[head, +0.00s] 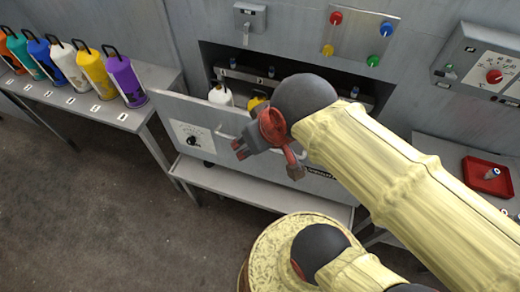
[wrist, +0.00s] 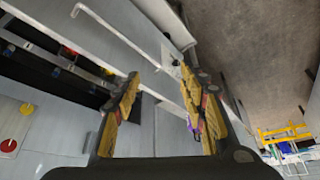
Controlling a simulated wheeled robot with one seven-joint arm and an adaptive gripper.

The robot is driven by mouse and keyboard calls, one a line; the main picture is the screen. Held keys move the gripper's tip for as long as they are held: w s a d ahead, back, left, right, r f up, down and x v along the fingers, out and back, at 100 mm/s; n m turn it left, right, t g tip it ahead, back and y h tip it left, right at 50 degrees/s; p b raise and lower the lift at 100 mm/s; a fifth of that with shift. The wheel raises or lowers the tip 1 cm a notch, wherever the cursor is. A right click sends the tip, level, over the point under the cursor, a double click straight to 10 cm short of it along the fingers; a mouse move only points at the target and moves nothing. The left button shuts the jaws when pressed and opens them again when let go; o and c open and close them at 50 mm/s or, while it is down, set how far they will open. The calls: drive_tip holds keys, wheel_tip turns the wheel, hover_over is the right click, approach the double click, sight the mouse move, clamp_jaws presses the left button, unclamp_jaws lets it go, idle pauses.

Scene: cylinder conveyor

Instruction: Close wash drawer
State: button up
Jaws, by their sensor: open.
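I cannot tell whether the fingers touch the drawer.
Several coloured bottles (head: 92,72) stand on a bench at the left. A panel with coloured buttons (head: 350,35) and a control box with a red knob (head: 490,72) are on the wall. A red tray (head: 487,175) lies on the right table. Floor at the left is clear.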

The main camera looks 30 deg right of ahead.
drive_tip(key=c, duration=0.3)
idle(0.4)
